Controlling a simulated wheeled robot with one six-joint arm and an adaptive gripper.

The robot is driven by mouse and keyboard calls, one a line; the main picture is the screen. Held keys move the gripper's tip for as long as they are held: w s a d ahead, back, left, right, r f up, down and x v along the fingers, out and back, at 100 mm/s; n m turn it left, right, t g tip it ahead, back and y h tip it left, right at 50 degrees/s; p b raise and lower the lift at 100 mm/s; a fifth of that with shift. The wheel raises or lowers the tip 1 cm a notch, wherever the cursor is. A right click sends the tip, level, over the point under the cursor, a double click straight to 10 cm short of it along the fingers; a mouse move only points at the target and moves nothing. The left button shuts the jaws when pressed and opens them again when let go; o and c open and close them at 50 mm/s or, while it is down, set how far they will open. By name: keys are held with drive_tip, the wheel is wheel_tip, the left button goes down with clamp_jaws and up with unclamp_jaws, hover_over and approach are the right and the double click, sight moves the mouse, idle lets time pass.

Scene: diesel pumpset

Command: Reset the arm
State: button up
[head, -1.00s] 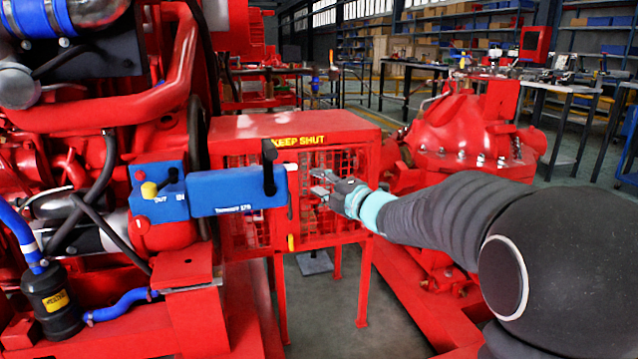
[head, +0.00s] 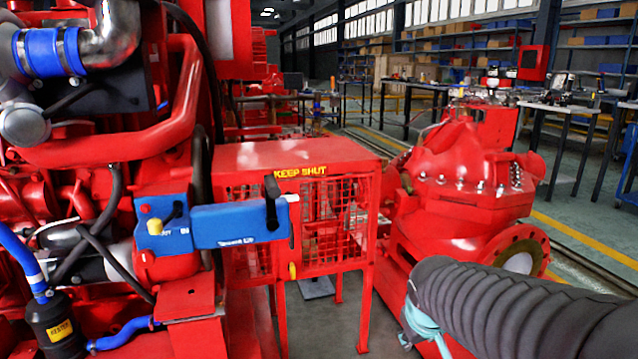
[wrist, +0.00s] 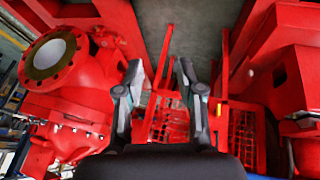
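My gripper (wrist: 158,82) shows in the wrist view with its two fingers apart and nothing between them. Beyond the fingers are the red mesh guard and the floor. In the head view my dark ribbed arm reaches in from the lower right corner. The teal wrist part shows near the bottom edge, and the gripper itself is out of that picture. The arm is apart from the red mesh guard (head: 292,157) marked KEEP SHUT and from the blue lever housing (head: 240,222) on the engine.
The red engine (head: 120,150) fills the left side. The red pump (head: 470,165) stands right of the guard, with a round flange (head: 520,255) near my arm. Benches and shelves (head: 460,45) line the back. Bare floor (head: 580,215) lies to the right.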

drive_tip(key=s+a+r+m+p, duration=0.1)
drive_tip(key=s+r+p, duration=0.1)
drive_tip(key=s+r, duration=0.3)
drive_tip(key=s+a+r+m+y+p, duration=0.1)
drive_tip(key=s+r+p, duration=0.2)
drive_tip(key=s, duration=0.7)
drive_tip(key=shift+s+a+r+m+y, duration=0.2)
drive_tip(key=shift+r+m+y, duration=0.15)
drive_tip(key=shift+r, duration=0.5)
